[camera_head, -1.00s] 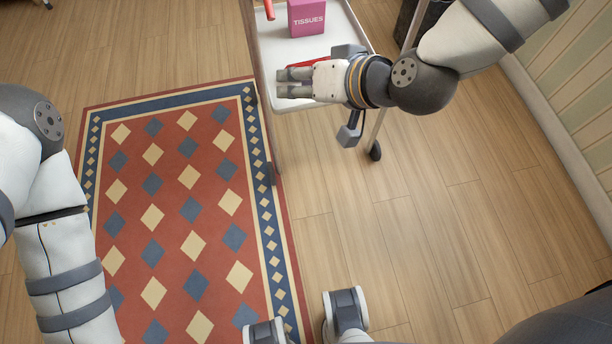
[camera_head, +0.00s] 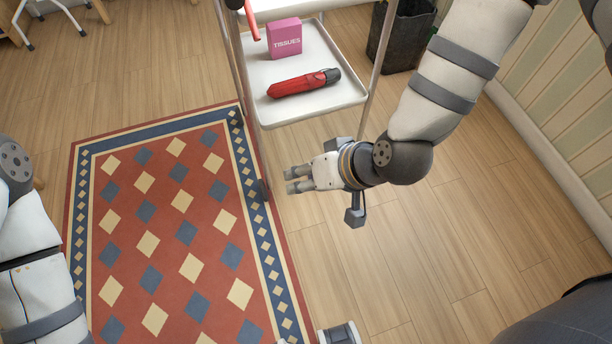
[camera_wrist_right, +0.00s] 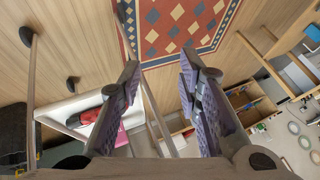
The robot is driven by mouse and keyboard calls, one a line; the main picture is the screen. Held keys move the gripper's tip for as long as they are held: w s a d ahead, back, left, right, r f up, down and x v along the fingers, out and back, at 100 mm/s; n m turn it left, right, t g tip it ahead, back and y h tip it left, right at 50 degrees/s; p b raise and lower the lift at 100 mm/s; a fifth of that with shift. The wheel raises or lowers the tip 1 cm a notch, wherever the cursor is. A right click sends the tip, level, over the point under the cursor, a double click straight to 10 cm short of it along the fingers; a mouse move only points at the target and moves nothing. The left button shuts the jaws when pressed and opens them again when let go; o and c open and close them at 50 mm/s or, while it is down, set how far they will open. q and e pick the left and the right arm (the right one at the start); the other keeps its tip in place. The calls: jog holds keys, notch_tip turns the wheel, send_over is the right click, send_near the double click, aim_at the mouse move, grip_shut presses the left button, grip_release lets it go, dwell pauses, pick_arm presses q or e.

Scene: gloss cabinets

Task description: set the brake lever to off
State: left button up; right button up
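A red lever-like bar (camera_head: 251,20) hangs at the upper left of the white cart; it may be the brake lever, but its setting cannot be read. The cart's lower tray (camera_head: 345,95) shows below it. My right gripper (camera_head: 291,180) is in front of the cart, below the tray in the picture, apart from the red bar. In the right wrist view its two fingers (camera_wrist_right: 159,68) are spread with nothing between them. My left arm shows at the left edge; its gripper is out of view.
A pink tissue box (camera_head: 285,40) and a red folded umbrella (camera_head: 300,84) lie on the lower tray. A dark bin (camera_head: 400,35) stands behind the cart at right. A patterned rug (camera_head: 170,220) covers the floor at left.

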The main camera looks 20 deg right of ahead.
jog(key=shift+c, duration=1.1)
jog(key=t+y+b, duration=0.1)
jog(key=t+y, duration=0.2)
jog(key=t, duration=0.4)
send_near(253, 18)
jog(key=shift+n, duration=0.4)
jog(key=b+x, duration=0.2)
jog(key=x, duration=0.8)
jog(key=shift+w+a+f, duration=0.15)
jog(key=shift+w+f, duration=0.05)
jog(key=shift+w, duration=0.1)
pick_arm(q)
jog(key=shift+g, duration=0.6)
jog(key=x, duration=0.4)
jog(key=shift+s, duration=0.55)
pick_arm(e)
jog(key=shift+c, duration=0.6)
grip_shut()
